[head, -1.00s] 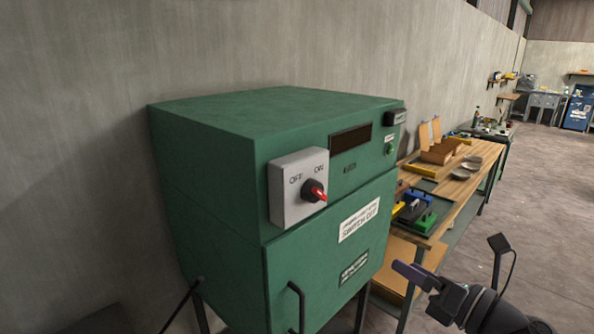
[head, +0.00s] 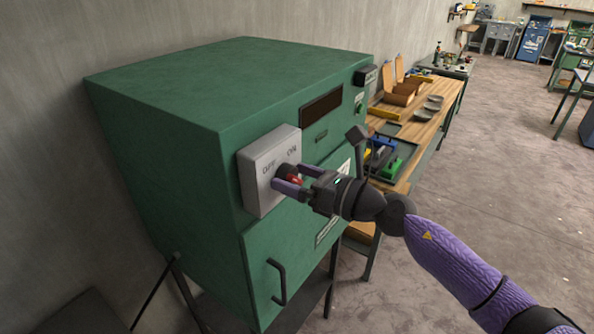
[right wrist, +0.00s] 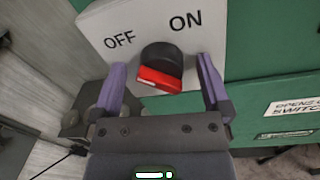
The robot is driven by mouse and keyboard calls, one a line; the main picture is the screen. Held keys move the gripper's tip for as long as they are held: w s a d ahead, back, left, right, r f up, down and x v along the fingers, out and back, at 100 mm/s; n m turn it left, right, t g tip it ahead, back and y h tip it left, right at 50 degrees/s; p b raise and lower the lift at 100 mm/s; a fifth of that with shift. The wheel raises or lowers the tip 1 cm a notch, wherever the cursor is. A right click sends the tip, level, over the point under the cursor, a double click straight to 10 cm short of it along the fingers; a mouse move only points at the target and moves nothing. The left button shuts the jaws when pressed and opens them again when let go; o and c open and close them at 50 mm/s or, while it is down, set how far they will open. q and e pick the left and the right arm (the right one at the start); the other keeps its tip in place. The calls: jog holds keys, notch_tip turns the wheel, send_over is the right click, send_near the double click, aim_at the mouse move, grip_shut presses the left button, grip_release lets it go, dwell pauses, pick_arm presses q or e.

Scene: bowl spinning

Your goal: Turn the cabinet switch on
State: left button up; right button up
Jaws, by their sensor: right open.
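The green cabinet (head: 170,130) stands against the wall. On its front is a grey switch box (head: 258,168) marked OFF and ON, with a black and red knob (head: 295,180). In the right wrist view the knob (right wrist: 160,68) sits between the two purple fingers, with its red pointer facing down toward the gripper. My right gripper (head: 287,180) is open at the switch; its fingers (right wrist: 160,88) stand on either side of the knob with gaps. The knob is partly hidden by the gripper in the head view. My left gripper is not in view.
A cabinet door handle (head: 277,282) sticks out below the switch. A wooden workbench (head: 425,115) with trays and tools stands to the right, behind my right arm. The floor (head: 500,170) at the right is clear.

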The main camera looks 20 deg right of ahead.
jog(key=shift+w, duration=0.1)
jog(key=c, duration=1.3)
jog(key=m+p, duration=0.1)
jog(key=m, duration=0.4)
jog(key=shift+p, duration=0.4)
jog(key=m+p, duration=0.1)
jog(key=m, duration=0.3)
jog(key=shift+f+m+t+p, duration=0.1)
jog(key=shift+m+t+p, duration=0.2)
jog(key=shift+m+p, duration=0.1)
jog(key=m+p, duration=0.2)
jog(key=m, duration=0.2)
jog(key=shift+f+m+t, duration=0.1)
jog(key=shift+m+t, duration=0.2)
jog(key=shift+m, duration=0.1)
jog(key=shift+f+m+p, duration=0.2)
jog(key=shift+m+p, duration=0.55)
jog(key=shift+m, duration=1.35)
